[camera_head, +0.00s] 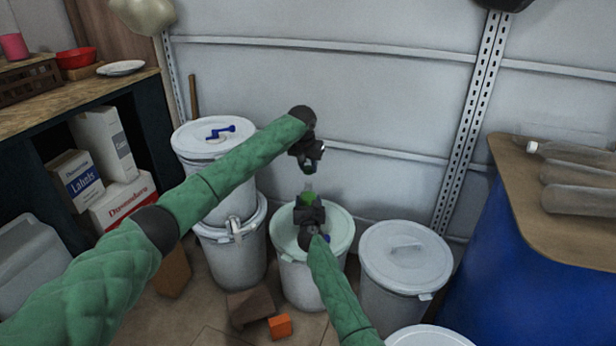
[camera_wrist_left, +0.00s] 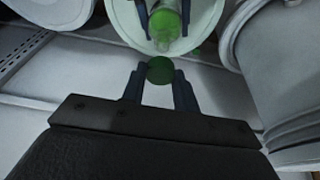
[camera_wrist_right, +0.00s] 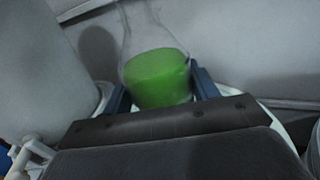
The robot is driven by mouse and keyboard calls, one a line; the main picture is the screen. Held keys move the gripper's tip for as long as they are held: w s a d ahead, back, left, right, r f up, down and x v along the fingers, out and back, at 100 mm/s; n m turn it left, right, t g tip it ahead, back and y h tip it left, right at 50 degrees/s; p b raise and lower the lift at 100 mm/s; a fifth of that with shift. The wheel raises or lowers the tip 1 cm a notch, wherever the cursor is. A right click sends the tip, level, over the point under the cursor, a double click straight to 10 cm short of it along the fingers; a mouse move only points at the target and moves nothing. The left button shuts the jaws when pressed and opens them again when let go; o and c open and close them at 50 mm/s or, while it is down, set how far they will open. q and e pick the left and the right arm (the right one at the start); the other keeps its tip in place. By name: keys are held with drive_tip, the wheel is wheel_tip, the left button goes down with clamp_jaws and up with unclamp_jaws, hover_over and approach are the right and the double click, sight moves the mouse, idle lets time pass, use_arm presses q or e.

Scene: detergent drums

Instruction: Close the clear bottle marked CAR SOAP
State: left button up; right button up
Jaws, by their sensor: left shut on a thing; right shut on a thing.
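The clear bottle (camera_head: 308,189) with green liquid stands about upright over the pale drum in the middle. My right gripper (camera_head: 308,208) is shut on its lower body; the right wrist view shows the bottle (camera_wrist_right: 155,75) between the fingers, its neck running out of the top. No marking is readable. My left gripper (camera_head: 310,162) is above the bottle, shut on a dark green cap (camera_wrist_left: 160,70). In the head view the cap (camera_head: 309,169) appears a little above the bottle's mouth, with a gap between them. The left wrist view also shows the bottle (camera_wrist_left: 166,22).
The middle drum (camera_head: 343,232) is beneath the grippers. A lidded drum (camera_head: 405,258) stands to its right, and stacked drums (camera_head: 232,255) stand to its left. A blue barrel with a brown top (camera_head: 520,190) is at right. An orange block (camera_head: 280,326) lies on the floor.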

sight(308, 191)
use_arm(q)
drive_tip(key=shift+f, duration=1.2)
drive_tip(key=shift+f, duration=0.9)
drive_tip(key=shift+f, duration=0.55)
